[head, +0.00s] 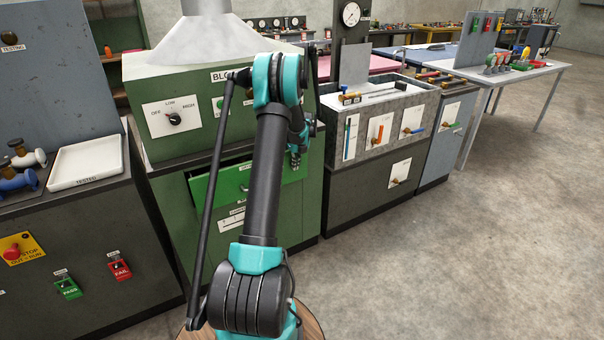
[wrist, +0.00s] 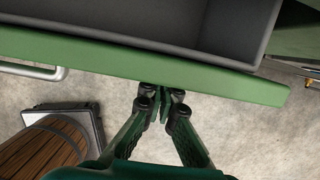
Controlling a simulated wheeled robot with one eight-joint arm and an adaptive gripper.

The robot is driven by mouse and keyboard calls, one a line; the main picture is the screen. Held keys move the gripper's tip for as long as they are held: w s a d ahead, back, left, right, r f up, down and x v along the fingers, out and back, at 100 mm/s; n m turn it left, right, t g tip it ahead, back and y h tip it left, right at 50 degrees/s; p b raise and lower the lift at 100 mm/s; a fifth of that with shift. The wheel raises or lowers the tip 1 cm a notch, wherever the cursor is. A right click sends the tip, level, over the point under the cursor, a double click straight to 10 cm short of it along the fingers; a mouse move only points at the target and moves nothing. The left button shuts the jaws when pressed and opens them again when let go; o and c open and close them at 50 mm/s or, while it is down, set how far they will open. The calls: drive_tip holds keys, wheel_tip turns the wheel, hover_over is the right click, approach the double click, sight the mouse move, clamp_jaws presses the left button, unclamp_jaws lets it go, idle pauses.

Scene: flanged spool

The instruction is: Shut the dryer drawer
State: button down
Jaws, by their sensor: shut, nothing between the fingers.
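The dryer drawer (head: 208,189) is the bright green front on the dark green blower cabinet (head: 170,205) in the head view. It stands open, with a dark gap above its front. In the wrist view the drawer front (wrist: 220,78) crosses the picture as a green band, with the grey inside of the drawer (wrist: 190,28) above it. The drawer handle (wrist: 40,71) shows at the left. My gripper (wrist: 163,92) is shut and empty. Its fingertips are at the outer face of the front, right of the handle; whether they touch is unclear. My arm hides part of the drawer in the head view.
A grey bench with a white tray (head: 86,163) stands left of the cabinet. A grey sink-like unit (head: 375,140) with coloured levers stands to the right. A light table (head: 500,75) is farther right. The concrete floor (head: 450,260) at right is clear.

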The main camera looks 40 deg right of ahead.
drive_tip(key=shift+w+d, duration=0.25)
drive_tip(key=shift+w, duration=0.8)
drive_tip(key=shift+w+d, duration=0.25)
drive_tip(key=shift+w, duration=0.9)
drive_tip(key=shift+s, duration=0.3)
drive_tip(key=s+a+r, duration=0.1)
drive_tip(key=s+r, duration=0.5)
drive_tip(key=r, duration=0.3)
drive_tip(key=shift+s+a+r, duration=0.15)
drive_tip(key=shift+a+r, duration=0.1)
drive_tip(key=shift+r, duration=0.1)
